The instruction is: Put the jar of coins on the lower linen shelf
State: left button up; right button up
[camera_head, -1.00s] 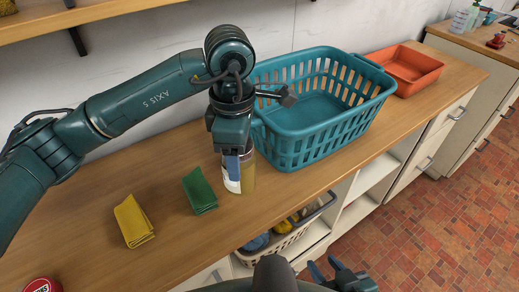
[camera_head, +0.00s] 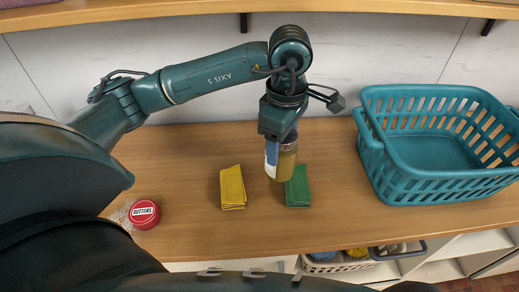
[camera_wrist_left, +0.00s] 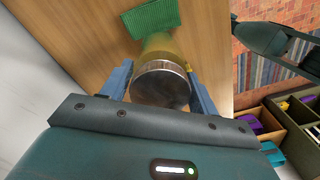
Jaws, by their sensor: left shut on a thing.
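My left gripper (camera_head: 279,140) is shut on a jar (camera_head: 284,163) with a metal lid, golden-yellow contents and a white-and-blue side; I take it to be the jar of coins. The jar is upright and partly covers the green cloth; it looks lifted off the counter. In the left wrist view, the jar's round lid (camera_wrist_left: 160,84) sits between the two blue fingers. A wooden wall shelf (camera_head: 150,12) runs along the top of the head view; I cannot tell whether it is the lower linen shelf. My right gripper does not show clearly.
On the wooden counter (camera_head: 190,160) lie a yellow cloth (camera_head: 233,187), a green cloth (camera_head: 298,187) and a red-lidded jar marked BUTTONS (camera_head: 145,214). A teal laundry basket (camera_head: 440,185) stands at right. Below the front edge is a bin (camera_head: 340,264) and open shelving (camera_head: 465,245).

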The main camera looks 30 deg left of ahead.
pick_arm(q)
jog(key=a, duration=0.5)
jog(key=shift+s+a+f+p, duration=0.1)
jog(key=shift+f+p, duration=0.85)
jog(key=shift+f, duration=2.65)
jog(key=o, duration=1)
jog(key=shift+f, duration=0.1)
jog(key=o, duration=0.4)
